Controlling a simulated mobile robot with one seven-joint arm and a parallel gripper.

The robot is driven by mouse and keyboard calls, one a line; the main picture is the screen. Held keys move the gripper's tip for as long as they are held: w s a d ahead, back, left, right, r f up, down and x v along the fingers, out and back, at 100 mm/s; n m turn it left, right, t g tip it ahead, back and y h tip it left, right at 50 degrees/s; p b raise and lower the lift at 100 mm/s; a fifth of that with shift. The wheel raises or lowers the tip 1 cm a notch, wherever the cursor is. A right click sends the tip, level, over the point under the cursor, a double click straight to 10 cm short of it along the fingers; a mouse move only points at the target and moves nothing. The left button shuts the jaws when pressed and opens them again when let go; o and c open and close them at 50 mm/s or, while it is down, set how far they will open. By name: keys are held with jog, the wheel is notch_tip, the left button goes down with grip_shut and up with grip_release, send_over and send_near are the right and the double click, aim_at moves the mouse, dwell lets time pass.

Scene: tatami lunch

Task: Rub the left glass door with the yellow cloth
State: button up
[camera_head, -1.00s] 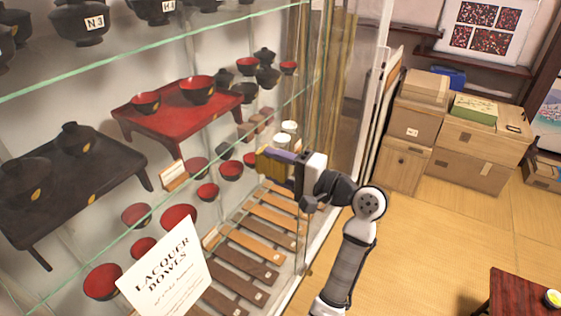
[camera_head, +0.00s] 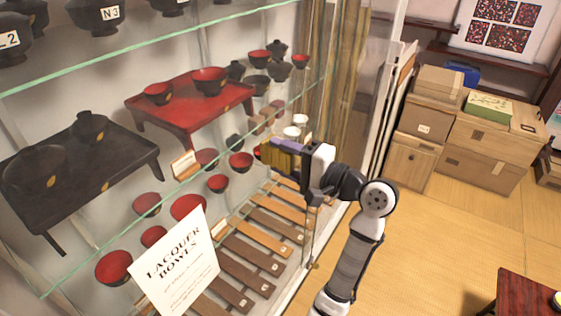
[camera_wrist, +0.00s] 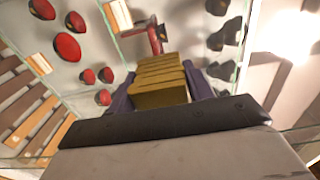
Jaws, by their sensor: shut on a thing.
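My gripper (camera_head: 300,160) is shut on the yellow cloth (camera_head: 277,161), a folded, ridged, dull yellow pad. In the wrist view the cloth (camera_wrist: 160,80) sticks out ahead between the two dark purple fingers. The glass front of the display cabinet (camera_head: 335,155) is clear and hard to make out. The gripper and cloth are in front of the cabinet's right part. I cannot tell whether the cloth touches the glass, or where the left door ends.
Behind the glass are red and black bowls, a red stand (camera_head: 190,108), a black stand (camera_head: 80,168) and wooden strips (camera_head: 250,245). A "Lacquer Bowls" sign (camera_head: 175,265) stands at front. Boxes (camera_head: 485,155) stand right; a low red table (camera_head: 522,292) is bottom right. Tatami between is clear.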

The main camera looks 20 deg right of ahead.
aim_at(291, 158)
jog(key=shift+w+d, duration=1.25)
jog(key=shift+d, duration=0.4)
jog(key=shift+w+d, duration=1.3)
jog(key=shift+d, duration=0.4)
jog(key=shift+w+d, duration=1.25)
jog(key=shift+d, duration=0.4)
jog(key=shift+w+a+r, duration=0.1)
jog(key=shift+r, duration=0.8)
jog(key=shift+s+a, duration=1.1)
jog(key=shift+a, duration=0.25)
jog(key=shift+s+a, duration=1.1)
jog(key=shift+a, duration=0.3)
jog(key=shift+s+a, duration=1.1)
jog(key=shift+a, duration=0.25)
jog(key=shift+s+a, duration=0.45)
jog(key=shift+a, duration=0.2)
jog(key=shift+s+a, duration=0.4)
jog(key=shift+a, duration=0.25)
jog(key=shift+v, duration=3.05)
jog(key=shift+d, duration=0.1)
